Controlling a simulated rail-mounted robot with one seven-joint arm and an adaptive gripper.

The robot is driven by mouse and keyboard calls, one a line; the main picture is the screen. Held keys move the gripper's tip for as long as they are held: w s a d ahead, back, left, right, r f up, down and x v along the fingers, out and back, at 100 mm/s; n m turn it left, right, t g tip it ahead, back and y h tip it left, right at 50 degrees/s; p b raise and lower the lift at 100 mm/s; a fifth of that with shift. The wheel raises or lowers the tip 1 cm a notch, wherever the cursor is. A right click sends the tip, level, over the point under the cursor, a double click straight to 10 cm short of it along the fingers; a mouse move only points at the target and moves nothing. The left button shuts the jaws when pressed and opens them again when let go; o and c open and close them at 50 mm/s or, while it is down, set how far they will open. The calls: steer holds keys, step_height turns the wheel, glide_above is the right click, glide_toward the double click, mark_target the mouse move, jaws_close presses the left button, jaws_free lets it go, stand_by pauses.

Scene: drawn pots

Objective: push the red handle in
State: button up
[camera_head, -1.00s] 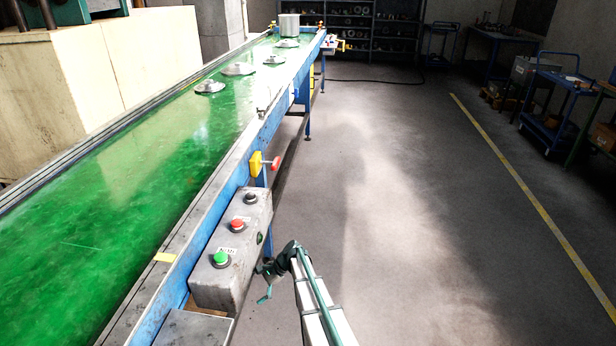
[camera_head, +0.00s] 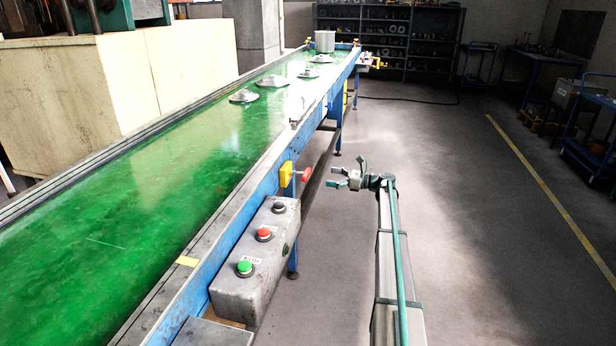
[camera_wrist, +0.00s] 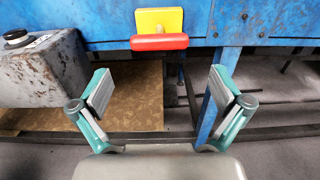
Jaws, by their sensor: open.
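The red handle (camera_head: 306,174) sticks out from a yellow plate (camera_head: 286,175) on the blue side of the conveyor, in the head view. In the wrist view the red handle (camera_wrist: 159,42) is a horizontal bar at the top middle, in front of the yellow plate (camera_wrist: 160,19). My gripper (camera_head: 345,175) is to the right of the handle, its fingers pointing toward the conveyor, with a gap between them. In the wrist view my gripper (camera_wrist: 161,91) is open and empty. Its fingers are spread to either side, below the handle in the picture.
A grey control box (camera_head: 257,262) with green, red and black buttons hangs on the conveyor side, nearer than the handle.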

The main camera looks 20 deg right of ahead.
mark_target(299, 173)
steer(key=p+x, duration=0.1)
steer(key=x, duration=0.9)
steer(key=shift+a+f, duration=0.1)
steer(key=shift+a, duration=0.05)
steer(key=shift+c, duration=0.2)
steer(key=c, duration=1.3)
steer(key=shift+p+x, duration=0.35)
steer(key=shift+x, duration=1.15)
steer(key=o, duration=1.3)
steer(key=shift+c, duration=0.2)
steer(key=shift+o, duration=0.4)
steer(key=v, duration=1.2)
